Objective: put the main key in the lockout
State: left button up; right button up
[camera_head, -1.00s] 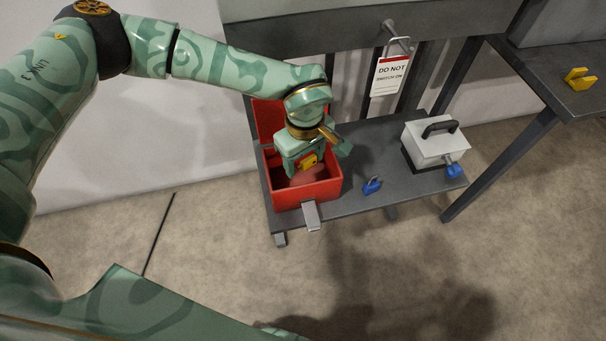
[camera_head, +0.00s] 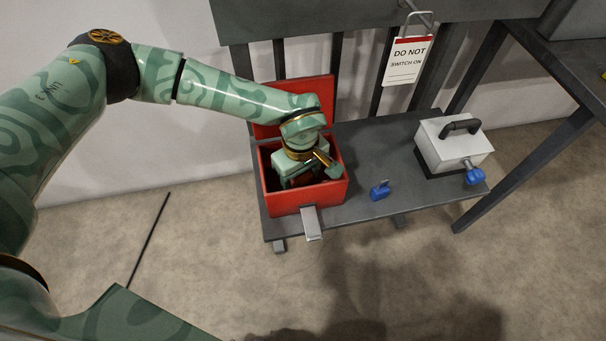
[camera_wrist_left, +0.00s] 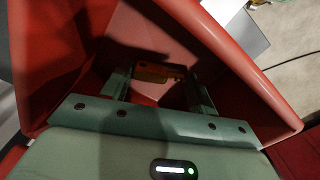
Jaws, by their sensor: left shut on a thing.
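The red lockout box (camera_head: 308,200) stands with its lid (camera_head: 305,95) open at the left end of the grey bench. My left gripper (camera_head: 303,183) reaches down into it from above, with its fingers inside the walls. It is shut on the orange-yellow main key (camera_wrist_left: 158,73), which shows between the fingers in the left wrist view, inside the red box (camera_wrist_left: 225,60). In the head view the key is hidden by the gripper and the box wall. I cannot tell whether the key touches the floor of the box. My right gripper is not in view.
A small blue padlock (camera_head: 380,190) sits on the bench (camera_head: 350,150) right of the box. A white case (camera_head: 450,148) with a black handle and a blue padlock (camera_head: 474,176) stands farther right. A "DO NOT SWITCH ON" tag (camera_head: 407,60) hangs behind.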

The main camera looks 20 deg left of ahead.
aim_at(301, 178)
pick_arm(q)
jog(key=shift+r, duration=0.2)
jog(key=shift+f, duration=0.2)
jog(key=o, duration=1)
jog(key=shift+o, duration=0.2)
notch_tip(301, 178, up, 7)
jog(key=p, duration=0.4)
jog(key=shift+p, duration=0.4)
jog(key=shift+r+p, duration=0.4)
jog(key=shift+r, duration=0.1)
jog(key=shift+f, duration=0.1)
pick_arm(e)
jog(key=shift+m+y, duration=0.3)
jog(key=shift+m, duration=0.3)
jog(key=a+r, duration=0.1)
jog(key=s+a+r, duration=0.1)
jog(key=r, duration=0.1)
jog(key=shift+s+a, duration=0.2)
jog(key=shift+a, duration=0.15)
